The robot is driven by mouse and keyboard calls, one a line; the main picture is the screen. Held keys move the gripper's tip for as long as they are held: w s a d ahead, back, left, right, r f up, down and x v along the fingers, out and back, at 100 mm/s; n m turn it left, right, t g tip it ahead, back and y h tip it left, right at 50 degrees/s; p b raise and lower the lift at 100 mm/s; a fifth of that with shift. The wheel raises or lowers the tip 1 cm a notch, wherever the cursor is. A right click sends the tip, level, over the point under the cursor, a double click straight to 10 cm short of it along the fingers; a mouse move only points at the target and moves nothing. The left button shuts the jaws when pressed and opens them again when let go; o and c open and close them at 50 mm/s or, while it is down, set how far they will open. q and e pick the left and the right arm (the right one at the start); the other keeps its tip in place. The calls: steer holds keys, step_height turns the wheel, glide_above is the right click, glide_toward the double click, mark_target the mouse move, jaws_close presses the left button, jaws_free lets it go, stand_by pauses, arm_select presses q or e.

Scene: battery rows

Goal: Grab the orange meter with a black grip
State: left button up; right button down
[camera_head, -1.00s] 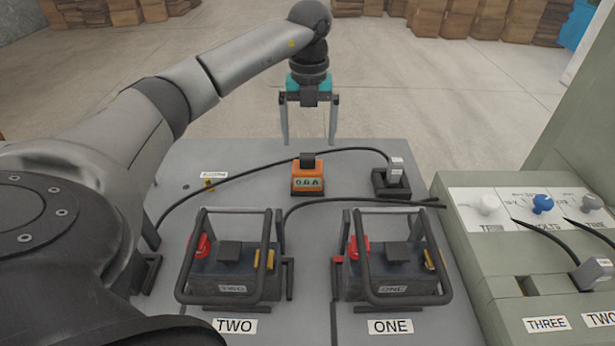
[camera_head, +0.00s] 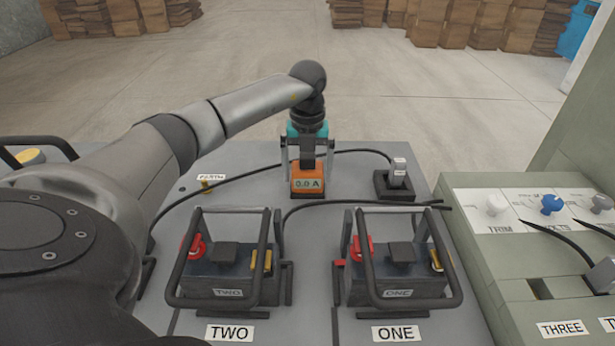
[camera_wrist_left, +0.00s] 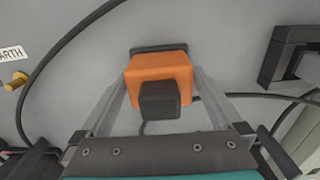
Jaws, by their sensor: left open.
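The orange meter (camera_head: 306,184) stands on the grey table top behind the two batteries, its display reading 0.0 A. Its black grip (camera_wrist_left: 160,99) sticks up from the top, clear in the left wrist view. My left gripper (camera_head: 307,167) is open, pointing down right over the meter. In the left wrist view its two fingers (camera_wrist_left: 163,108) lie on either side of the meter and grip, with gaps that look open. Contact cannot be seen. My right gripper is not in view.
Caged batteries labelled TWO (camera_head: 228,276) and ONE (camera_head: 396,275) stand in front of the meter. A black cable (camera_head: 355,151) runs behind it to a black socket block (camera_head: 396,186) at right. A green console (camera_head: 500,255) with knobs stands further right.

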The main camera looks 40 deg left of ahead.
arm_select(q)
steer(key=shift+r, duration=0.2)
steer(key=c, duration=1.5)
